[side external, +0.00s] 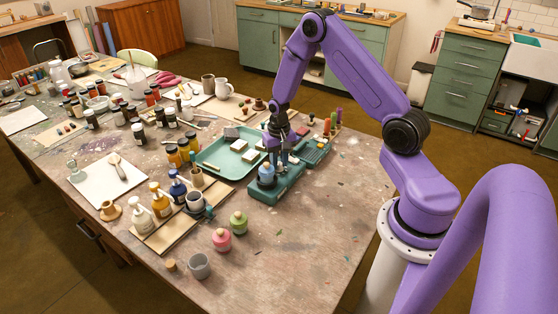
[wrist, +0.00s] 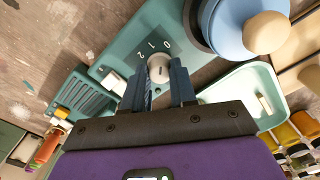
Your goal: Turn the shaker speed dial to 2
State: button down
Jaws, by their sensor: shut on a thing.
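The shaker (side external: 285,187) is a teal base on the near side of the table, with a lidded blue jar (side external: 267,176) standing on its left end. In the wrist view its speed dial (wrist: 158,68) is a small pale round knob, with the marks 0, 1 and 2 (wrist: 153,48) printed in an arc beside it. My gripper (wrist: 160,80) is over the shaker with its dark fingers on either side of the dial, shut on it. I cannot make out which mark the dial points to. In the side external view, my gripper (side external: 281,152) hides the dial.
The blue jar with its wooden knob (wrist: 266,32) stands close to my fingers. A teal tray (side external: 212,158) lies behind the shaker. Pink (side external: 222,239) and green (side external: 239,223) jars stand in front. The table to the right is mostly clear.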

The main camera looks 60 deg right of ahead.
aim_at(279, 163)
jog(key=n, duration=1.3)
dwell(0.5)
jog(key=c, duration=0.9)
grip_release()
notch_tip(279, 163, up, 18)
jog(key=shift+f, duration=0.25)
jog(key=shift+a, duration=0.1)
